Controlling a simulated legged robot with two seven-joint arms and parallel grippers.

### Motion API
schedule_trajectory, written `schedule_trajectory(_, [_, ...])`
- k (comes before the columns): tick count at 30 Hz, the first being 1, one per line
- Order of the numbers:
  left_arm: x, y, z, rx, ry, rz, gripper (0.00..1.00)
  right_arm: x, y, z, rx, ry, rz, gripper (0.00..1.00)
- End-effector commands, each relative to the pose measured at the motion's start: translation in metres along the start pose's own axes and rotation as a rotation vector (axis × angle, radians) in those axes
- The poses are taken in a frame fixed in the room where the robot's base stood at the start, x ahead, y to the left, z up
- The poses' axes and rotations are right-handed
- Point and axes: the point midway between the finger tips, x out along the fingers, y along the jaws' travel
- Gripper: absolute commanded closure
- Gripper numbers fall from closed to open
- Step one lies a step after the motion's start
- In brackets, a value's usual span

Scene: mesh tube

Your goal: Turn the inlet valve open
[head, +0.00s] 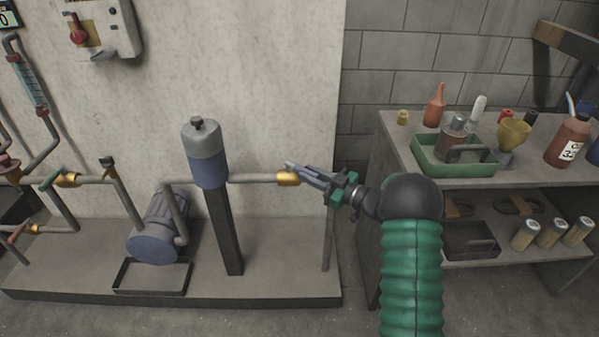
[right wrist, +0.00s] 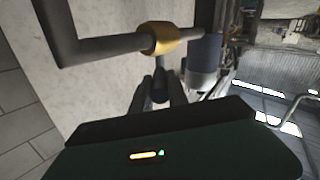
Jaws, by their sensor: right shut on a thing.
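A brass valve body (head: 289,178) sits on the grey pipe to the right of the blue-and-grey canister. It also shows in the right wrist view (right wrist: 161,38), at the top middle. My right gripper (head: 300,172) reaches it from the right, with its fingertips right beside the brass. In the right wrist view my fingers (right wrist: 159,88) are close around a dark rounded piece just below the brass body, which looks like the valve's handle. The fingers hide most of that handle, so its angle is hard to tell. My left gripper is not in view.
The canister (head: 206,158) stands on a dark post on the low plinth (head: 290,285). A blue motor (head: 157,235) and more pipes with a green-handled valve (head: 62,180) lie to the left. A shelf (head: 400,150) with a green tray (head: 455,168) and bottles stands at the right.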

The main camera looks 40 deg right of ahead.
Motion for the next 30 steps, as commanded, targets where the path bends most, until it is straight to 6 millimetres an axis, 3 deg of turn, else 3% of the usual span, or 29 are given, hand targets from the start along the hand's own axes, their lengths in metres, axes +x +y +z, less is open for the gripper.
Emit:
schedule_trajectory(7, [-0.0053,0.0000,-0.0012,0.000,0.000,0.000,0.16,-0.0108,0.0109,0.0025,-0.001,0.004,-0.027,1.00])
schedule_trajectory(19, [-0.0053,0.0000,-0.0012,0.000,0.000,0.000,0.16,-0.0113,0.0113,0.0026,-0.002,0.006,-0.031,1.00])
schedule_trajectory(20, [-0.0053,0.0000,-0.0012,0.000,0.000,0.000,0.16,-0.0112,0.0113,0.0026,-0.002,0.006,-0.031,0.76])
schedule_trajectory(24, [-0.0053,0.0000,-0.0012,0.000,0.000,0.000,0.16,-0.0110,0.0110,0.0022,-0.002,0.007,-0.031,0.59])
schedule_trajectory(30, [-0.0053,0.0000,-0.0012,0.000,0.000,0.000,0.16,-0.0108,0.0106,0.0017,-0.002,0.008,-0.032,0.59])
